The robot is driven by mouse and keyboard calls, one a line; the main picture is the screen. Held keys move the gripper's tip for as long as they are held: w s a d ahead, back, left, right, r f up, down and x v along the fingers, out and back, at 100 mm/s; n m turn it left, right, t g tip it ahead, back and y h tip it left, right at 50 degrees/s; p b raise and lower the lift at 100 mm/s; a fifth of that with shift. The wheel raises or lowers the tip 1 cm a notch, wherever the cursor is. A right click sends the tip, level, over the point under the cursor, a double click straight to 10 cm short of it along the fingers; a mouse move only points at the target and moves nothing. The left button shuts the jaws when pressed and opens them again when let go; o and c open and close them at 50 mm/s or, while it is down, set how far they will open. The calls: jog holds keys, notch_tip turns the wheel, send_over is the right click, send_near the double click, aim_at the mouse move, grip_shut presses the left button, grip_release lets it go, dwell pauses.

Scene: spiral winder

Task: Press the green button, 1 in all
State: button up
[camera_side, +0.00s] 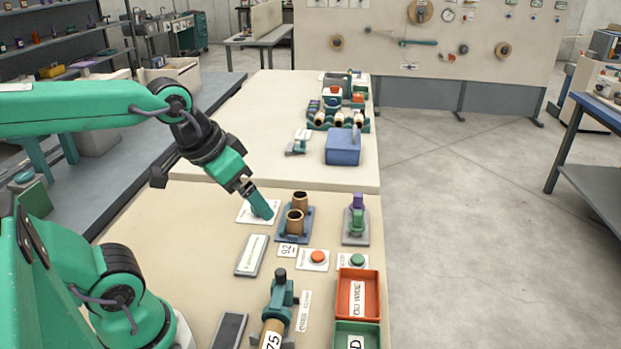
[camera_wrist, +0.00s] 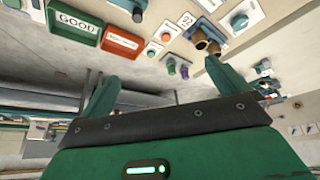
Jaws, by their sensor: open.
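The green button (camera_side: 357,260) sits on a small white plate on the bench, just right of a similar orange button (camera_side: 318,257). In the wrist view the green button (camera_wrist: 153,51) shows near the middle top, beside the orange button (camera_wrist: 165,37). My gripper (camera_side: 259,204) hangs over the bench to the left of and behind the green button, apart from it. In the wrist view its two fingers (camera_wrist: 163,72) are spread wide with nothing between them. In the side view a finger covers part of another white plate; the wrist view shows a teal round piece (camera_wrist: 239,21) on it.
Two brown cups in a blue holder (camera_side: 281,228) stand between my gripper and the buttons. A purple-and-green pair of pegs (camera_side: 356,214) stands behind the green button. A red tray (camera_side: 373,288) and a green tray (camera_side: 341,327) lie in front. A blue box (camera_side: 343,148) is farther back.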

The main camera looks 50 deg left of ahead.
jog(key=shift+s+a+f, duration=0.1)
jog(key=shift+s+f, duration=0.25)
jog(key=shift+s, duration=0.25)
